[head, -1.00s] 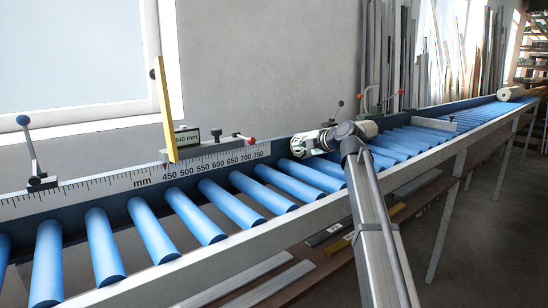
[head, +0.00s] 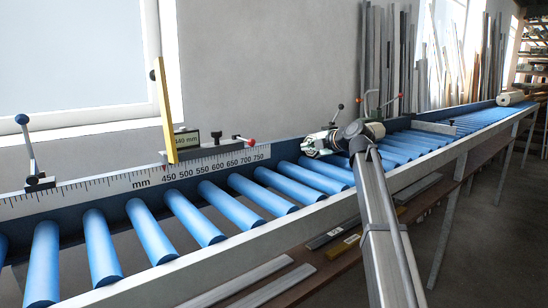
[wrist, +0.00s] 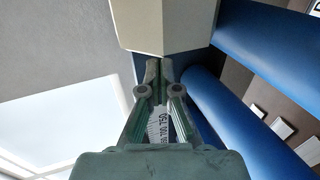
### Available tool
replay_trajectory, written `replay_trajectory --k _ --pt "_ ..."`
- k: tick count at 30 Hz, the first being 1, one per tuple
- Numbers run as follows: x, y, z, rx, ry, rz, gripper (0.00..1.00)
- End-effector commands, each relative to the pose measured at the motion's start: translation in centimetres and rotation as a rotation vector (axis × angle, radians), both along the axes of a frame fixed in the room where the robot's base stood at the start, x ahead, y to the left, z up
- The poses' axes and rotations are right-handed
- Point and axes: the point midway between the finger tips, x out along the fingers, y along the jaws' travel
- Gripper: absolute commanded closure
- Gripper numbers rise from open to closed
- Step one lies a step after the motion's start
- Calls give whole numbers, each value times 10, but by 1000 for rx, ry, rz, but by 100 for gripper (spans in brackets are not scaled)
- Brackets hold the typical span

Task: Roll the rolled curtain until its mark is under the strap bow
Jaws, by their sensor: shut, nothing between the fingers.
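A pale roll (head: 510,98), which looks like the rolled curtain, lies across the far right part of the roller conveyor. Its mark is too small to make out. A thin bow-shaped bracket (head: 379,103), perhaps the strap bow, stands at the back rail behind my arm, well to the left of the roll. My gripper (head: 308,147) is over the rollers near the right end of the scale, far from the roll. In the wrist view its fingers (wrist: 159,66) are shut and empty, with the tips by a pale beige block (wrist: 165,22) I cannot identify.
The blue rollers (head: 192,219) run from front left to far right. A measuring scale (head: 225,163) with a small display (head: 186,140) and a yellow upright (head: 164,110) lines the back rail. A lever (head: 30,150) stands at left. A pale plate (head: 433,127) lies right of my arm.

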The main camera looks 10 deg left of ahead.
Motion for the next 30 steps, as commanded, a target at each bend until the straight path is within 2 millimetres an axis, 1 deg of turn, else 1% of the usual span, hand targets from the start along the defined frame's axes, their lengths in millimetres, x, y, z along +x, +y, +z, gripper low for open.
replay_trajectory --k 18,30 --pt "35 -34 -1 0 0 0 100" --pt "37 -37 0 0 0 0 100"
